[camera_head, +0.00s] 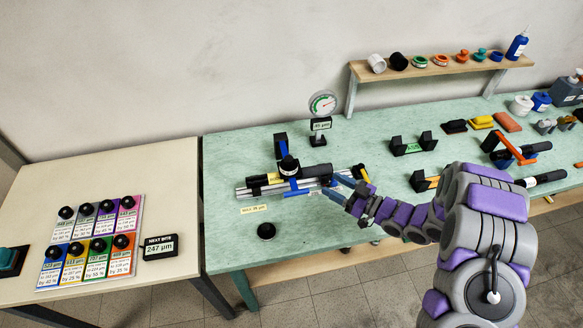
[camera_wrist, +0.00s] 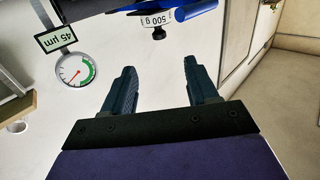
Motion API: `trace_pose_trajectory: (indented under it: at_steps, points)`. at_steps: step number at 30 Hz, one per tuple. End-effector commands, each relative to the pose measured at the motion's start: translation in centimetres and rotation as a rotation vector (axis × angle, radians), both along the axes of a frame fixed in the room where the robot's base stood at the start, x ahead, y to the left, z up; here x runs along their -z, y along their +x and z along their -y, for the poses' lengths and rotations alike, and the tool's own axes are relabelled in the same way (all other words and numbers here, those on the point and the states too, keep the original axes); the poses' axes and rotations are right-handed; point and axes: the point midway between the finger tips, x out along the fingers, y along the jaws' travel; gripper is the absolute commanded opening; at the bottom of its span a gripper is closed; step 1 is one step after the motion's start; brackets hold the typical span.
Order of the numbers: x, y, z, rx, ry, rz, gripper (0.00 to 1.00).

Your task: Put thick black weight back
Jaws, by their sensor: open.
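A black round weight-like piece (camera_head: 289,163) sits on top of the device with metal rails (camera_head: 262,190) on the green table. A flat black disc (camera_head: 267,231) lies on the table in front of the device. I cannot tell which of these is the thick black weight. In the wrist view, a white label reading "500 g" (camera_wrist: 155,22) shows upside down beside a blue cylinder (camera_wrist: 195,8) and dark parts. My gripper (camera_head: 335,188) is open at the right end of the device. In the wrist view the fingers (camera_wrist: 160,70) are apart, with nothing between them.
A dial gauge (camera_head: 322,103) with a "45 µm" sign stands behind the device. A wooden shelf (camera_head: 440,68) holds small containers. Black stands (camera_head: 413,146) and tools occupy the table's right. The front left of the green table is mostly clear.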

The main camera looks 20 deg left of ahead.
Motion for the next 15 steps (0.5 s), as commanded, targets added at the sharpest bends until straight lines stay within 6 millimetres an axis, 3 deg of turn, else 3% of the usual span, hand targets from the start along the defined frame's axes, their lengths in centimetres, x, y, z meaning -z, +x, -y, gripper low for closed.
trace_pose_trajectory:
  at_steps: [15]
  points:
    - [0.0,1.5,-6.5,-0.01,0.01,0.001,0.58]
